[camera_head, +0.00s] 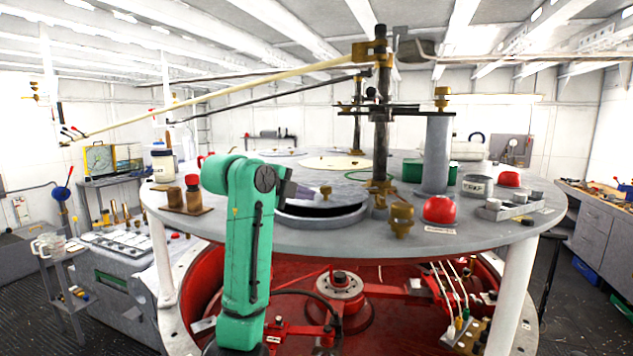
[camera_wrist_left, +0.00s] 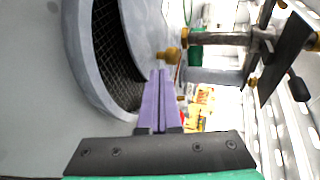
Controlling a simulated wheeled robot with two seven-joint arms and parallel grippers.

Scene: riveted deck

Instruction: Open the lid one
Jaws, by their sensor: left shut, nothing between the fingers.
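The lid (camera_head: 345,192) is a round grey plate over an opening in the large round table, with a small brass knob (camera_head: 326,190). It is tilted up, and a dark gap shows under its near edge. In the left wrist view the lid (camera_wrist_left: 147,28) stands apart from the pale ring rim (camera_wrist_left: 88,60), and a dark mesh-lined opening (camera_wrist_left: 112,60) shows between them. My left gripper (camera_head: 312,193) has its purple fingers shut with nothing between them, at the lid's near left side by the knob. Contact with the lid cannot be told. My right gripper is out of view.
The round grey tabletop (camera_head: 290,227) carries a dark post with brass clamps (camera_head: 380,130) right of the lid. A brass valve (camera_head: 401,220), a red dome (camera_head: 438,209) and a grey cylinder (camera_head: 436,155) stand further right.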

